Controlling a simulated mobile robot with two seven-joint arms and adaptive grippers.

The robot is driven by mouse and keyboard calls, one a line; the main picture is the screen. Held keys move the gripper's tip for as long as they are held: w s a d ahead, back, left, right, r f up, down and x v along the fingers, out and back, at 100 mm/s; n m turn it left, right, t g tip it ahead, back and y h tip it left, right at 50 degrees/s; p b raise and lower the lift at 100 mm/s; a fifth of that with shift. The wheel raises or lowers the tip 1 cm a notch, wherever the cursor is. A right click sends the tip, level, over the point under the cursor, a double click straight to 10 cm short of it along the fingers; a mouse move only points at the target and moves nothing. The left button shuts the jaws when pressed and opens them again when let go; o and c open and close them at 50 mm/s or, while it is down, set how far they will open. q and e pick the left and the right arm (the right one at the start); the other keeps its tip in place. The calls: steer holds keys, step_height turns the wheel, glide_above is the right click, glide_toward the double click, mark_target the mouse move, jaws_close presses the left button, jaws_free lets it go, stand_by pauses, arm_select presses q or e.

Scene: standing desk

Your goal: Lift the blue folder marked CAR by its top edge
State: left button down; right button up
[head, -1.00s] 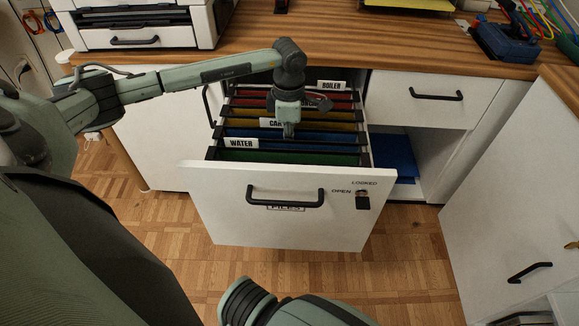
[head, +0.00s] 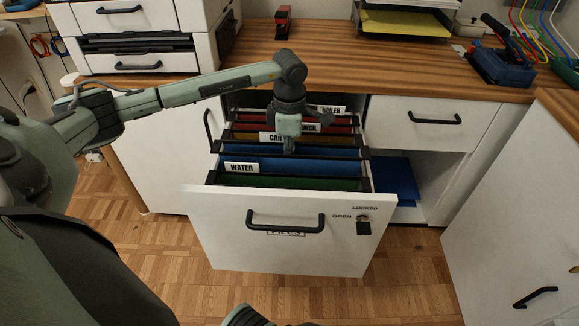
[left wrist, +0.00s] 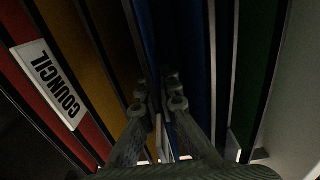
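The open drawer (head: 282,235) holds hanging folders. The blue folder marked CAR (head: 245,150) has its white label (head: 268,137) partly hidden behind my left gripper. My left gripper (head: 289,148) points down at this folder's top edge. In the left wrist view its fingers (left wrist: 158,90) are close together on either side of the blue folder (left wrist: 148,35), pinching its top edge. The folder stands a little higher than its neighbours. Its lower part is hidden in the drawer. My right gripper is not clearly in view.
A second blue folder, marked WATER (head: 285,168), hangs in front of it, then a green folder (head: 310,184). Yellow and red folders marked COUNCIL (left wrist: 48,82) and BOILER are behind. The wooden desk top (head: 330,72) lies beyond the drawer.

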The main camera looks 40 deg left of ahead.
arm_select(q)
step_height(320, 180, up, 25)
steer(key=p, duration=0.1)
arm_select(e)
steer(key=shift+s+f, duration=0.25)
steer(key=shift+f, duration=0.9)
arm_select(q)
steer(key=shift+r, duration=0.1)
arm_select(e)
steer(key=shift+r, duration=0.1)
